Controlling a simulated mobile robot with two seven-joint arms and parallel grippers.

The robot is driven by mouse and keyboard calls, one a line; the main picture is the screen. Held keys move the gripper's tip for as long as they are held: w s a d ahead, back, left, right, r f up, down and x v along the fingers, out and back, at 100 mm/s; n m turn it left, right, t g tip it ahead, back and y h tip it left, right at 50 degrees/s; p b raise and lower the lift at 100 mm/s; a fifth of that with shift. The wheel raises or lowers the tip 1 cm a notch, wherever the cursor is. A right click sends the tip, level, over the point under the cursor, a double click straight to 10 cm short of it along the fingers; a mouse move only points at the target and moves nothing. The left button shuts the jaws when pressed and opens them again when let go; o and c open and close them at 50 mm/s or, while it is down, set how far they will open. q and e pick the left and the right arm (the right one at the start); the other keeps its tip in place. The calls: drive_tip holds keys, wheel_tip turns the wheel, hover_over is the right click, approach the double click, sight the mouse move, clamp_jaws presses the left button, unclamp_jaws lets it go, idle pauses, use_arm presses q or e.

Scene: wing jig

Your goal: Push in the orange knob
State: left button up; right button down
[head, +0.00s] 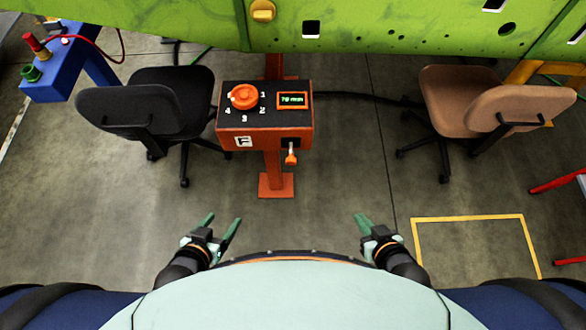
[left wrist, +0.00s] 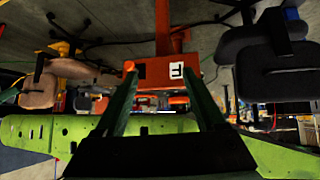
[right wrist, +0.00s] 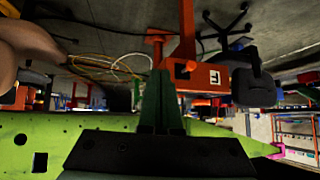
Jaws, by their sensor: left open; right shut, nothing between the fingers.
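The orange knob (head: 243,96) is a round dial on the dark top of an orange control box (head: 262,143), with numbers around it. A small display (head: 292,100) is lit green to the right of the knob. An orange-tipped lever (head: 291,157) sticks out of the box's front. My left gripper (head: 223,222) is open and empty, in front of and below the box. My right gripper (head: 362,218) is shut and empty, to the right of and below the box. Both are well apart from the knob. The wrist views show the box (left wrist: 160,74) but not the knob.
A black chair (head: 150,108) stands left of the box and a tan chair (head: 470,105) right of it. A green wing panel (head: 400,25) spans the back. A blue stand (head: 70,80) is at far left. The floor between me and the box is clear.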

use_arm(q)
drive_tip(key=shift+w+r, duration=0.15)
drive_tip(key=shift+w, duration=0.15)
use_arm(e)
drive_tip(key=shift+w+r, duration=0.15)
drive_tip(key=shift+w, duration=0.2)
use_arm(q)
drive_tip(key=shift+c, duration=0.4)
